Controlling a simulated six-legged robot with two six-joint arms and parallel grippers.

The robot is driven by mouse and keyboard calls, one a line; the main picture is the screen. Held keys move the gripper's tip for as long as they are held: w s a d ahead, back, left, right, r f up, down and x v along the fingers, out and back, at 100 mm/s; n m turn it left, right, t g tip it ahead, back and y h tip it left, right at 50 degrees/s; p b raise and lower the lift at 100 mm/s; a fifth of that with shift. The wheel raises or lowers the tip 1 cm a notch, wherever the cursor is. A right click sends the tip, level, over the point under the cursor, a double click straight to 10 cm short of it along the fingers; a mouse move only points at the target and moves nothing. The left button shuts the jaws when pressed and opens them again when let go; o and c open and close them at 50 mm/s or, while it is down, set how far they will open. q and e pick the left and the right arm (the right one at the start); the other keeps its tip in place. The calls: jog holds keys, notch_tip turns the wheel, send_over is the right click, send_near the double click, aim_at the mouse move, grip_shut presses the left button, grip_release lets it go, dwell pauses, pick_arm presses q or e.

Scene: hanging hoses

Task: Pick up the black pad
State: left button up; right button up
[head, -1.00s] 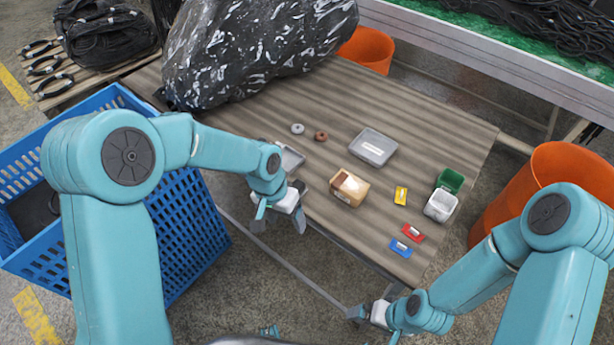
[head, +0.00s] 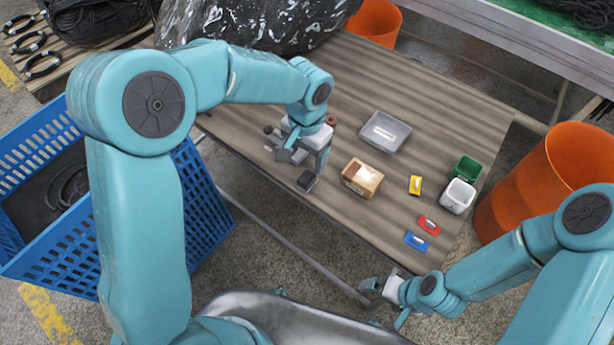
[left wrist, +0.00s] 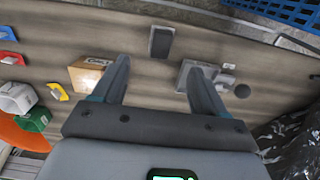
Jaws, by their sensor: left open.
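The black pad (head: 306,180) is a small dark rectangle lying on the table near its front edge. In the left wrist view the pad (left wrist: 161,41) lies flat beyond the fingertips, in line with the gap between them. My left gripper (head: 300,163) is open and empty, above the table beside the pad; its right finger is close to the pad in the head view. It also shows in the left wrist view (left wrist: 158,70), fingers apart. My right gripper (head: 378,292) hangs by the table's front edge, its jaws too small to judge.
A cardboard box (head: 361,178) stands right of the pad. A grey tray (head: 385,132), a yellow item (head: 415,185), red (head: 429,225) and blue (head: 416,241) items, and green (head: 467,168) and white (head: 457,196) containers lie further right. A blue crate (head: 205,215) stands left.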

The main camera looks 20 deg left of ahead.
pick_arm(q)
send_over(307, 177)
jog(key=f, duration=0.3)
jog(key=s+f, duration=0.1)
jog(key=shift+a+f, duration=0.1)
jog(key=shift+f, duration=0.3)
jog(key=f, duration=0.5)
jog(key=shift+w+f, duration=0.15)
jog(key=shift+w, duration=0.2)
jog(key=shift+w+f, duration=0.1)
jog(key=shift+w, duration=0.05)
jog(key=c, duration=1.1)
jog(key=shift+c, duration=0.2)
